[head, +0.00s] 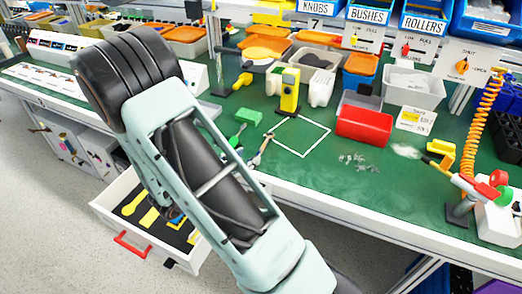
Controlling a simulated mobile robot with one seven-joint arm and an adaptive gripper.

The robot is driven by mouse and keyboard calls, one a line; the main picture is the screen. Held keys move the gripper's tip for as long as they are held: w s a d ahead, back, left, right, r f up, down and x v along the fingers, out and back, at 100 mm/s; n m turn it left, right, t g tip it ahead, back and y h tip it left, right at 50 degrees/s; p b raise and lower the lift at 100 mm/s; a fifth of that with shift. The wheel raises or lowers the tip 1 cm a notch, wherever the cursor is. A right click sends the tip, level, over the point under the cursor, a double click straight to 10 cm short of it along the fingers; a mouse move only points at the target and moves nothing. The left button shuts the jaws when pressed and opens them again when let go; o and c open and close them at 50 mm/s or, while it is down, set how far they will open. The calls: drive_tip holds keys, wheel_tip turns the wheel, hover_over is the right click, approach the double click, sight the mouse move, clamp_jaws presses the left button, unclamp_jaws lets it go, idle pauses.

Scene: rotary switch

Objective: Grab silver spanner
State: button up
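A slim greyish tool (261,151) lies on the green bench at the left edge of a white square outline. It may be the silver spanner, but it is too small to tell. An open white drawer (110,208) below the bench holds yellow and blue tools on a dark lining. My arm covers its right part, so a spanner there could be hidden. My arm crosses the view from upper left to bottom right, in front of the bench. My gripper cannot be seen.
The green bench top (300,175) is clear near its front middle. A yellow block-shaped device (289,92), a red bin (364,125) and a grey bin (413,88) stand behind. An orange coiled hose (477,125) hangs at right. The drawer's red handle (132,246) juts toward the floor.

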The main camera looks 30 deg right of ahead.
sight(262, 148)
drive_tip(key=x, duration=0.7)
drive_tip(key=shift+w+d+b, duration=0.15)
drive_tip(key=shift+b, duration=0.2)
drive_tip(key=shift+c, duration=0.4)
clamp_jaws()
